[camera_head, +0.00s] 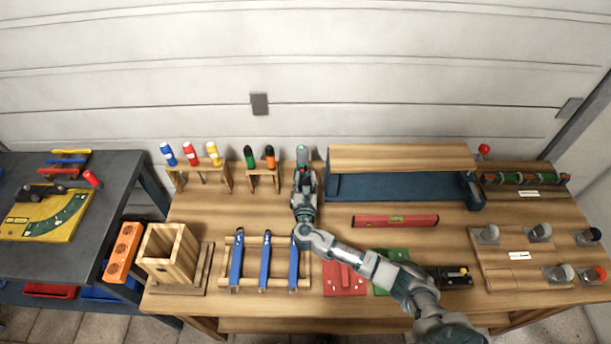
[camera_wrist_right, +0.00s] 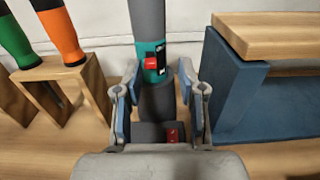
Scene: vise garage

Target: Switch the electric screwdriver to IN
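The electric screwdriver (camera_wrist_right: 152,25) stands upright, grey with a teal band and a red switch (camera_wrist_right: 154,63) facing my right wrist camera. In the head view its top (camera_head: 302,153) shows just beyond my right gripper (camera_head: 305,180). In the wrist view my right gripper (camera_wrist_right: 158,95) has its fingers on either side of the screwdriver's lower part. Small gaps seem to show between fingers and screwdriver, so it looks open around it. A small red part shows on the dark base below. The IN marking is too small to read. My left gripper is not in view.
A stand with green and orange screwdrivers (camera_head: 260,157) is close on the left. The blue vise (camera_head: 400,187) with a wooden board stands close on the right. A red level (camera_head: 395,220) and a rack of blue-handled tools (camera_head: 265,262) lie nearer the front.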

